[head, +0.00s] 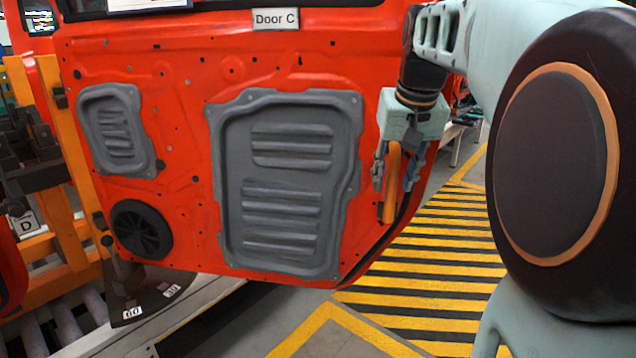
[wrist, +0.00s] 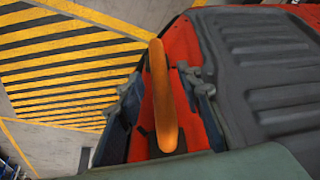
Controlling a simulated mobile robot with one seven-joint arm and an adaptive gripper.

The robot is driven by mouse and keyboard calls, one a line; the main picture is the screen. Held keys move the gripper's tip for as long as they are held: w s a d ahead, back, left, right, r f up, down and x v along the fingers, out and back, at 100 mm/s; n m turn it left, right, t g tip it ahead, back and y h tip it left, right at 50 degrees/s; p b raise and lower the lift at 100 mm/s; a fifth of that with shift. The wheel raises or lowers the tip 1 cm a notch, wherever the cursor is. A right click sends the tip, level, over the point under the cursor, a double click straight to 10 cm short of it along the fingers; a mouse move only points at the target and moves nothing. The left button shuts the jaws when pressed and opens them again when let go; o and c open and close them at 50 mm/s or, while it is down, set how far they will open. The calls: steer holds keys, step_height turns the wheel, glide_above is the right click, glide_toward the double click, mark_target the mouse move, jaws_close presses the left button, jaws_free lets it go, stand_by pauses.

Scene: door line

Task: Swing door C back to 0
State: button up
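Door C (head: 180,60) is a large red panel with grey inserts and a "Door C" label (head: 276,19). It fills the middle of the head view, its hinge side at left by an orange post. An upright orange handle bar (head: 390,200) is near its right edge; it also shows in the wrist view (wrist: 161,95). My gripper (head: 396,178) is at the handle, its fingers apart on either side of the bar. In the wrist view, gaps show between my gripper (wrist: 168,98) and the bar. A dark angle plate (head: 150,305) under the door's hinge side has marks that look like 60 and 30.
Yellow-and-black striped floor (head: 440,260) lies open to the right of the door. An orange frame (head: 62,160) and a part with a "D" tag (head: 27,224) stand at left. A grey roller rail (head: 190,310) runs below the door.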

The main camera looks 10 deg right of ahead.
steer(key=shift+x, duration=1.05)
jaws_close()
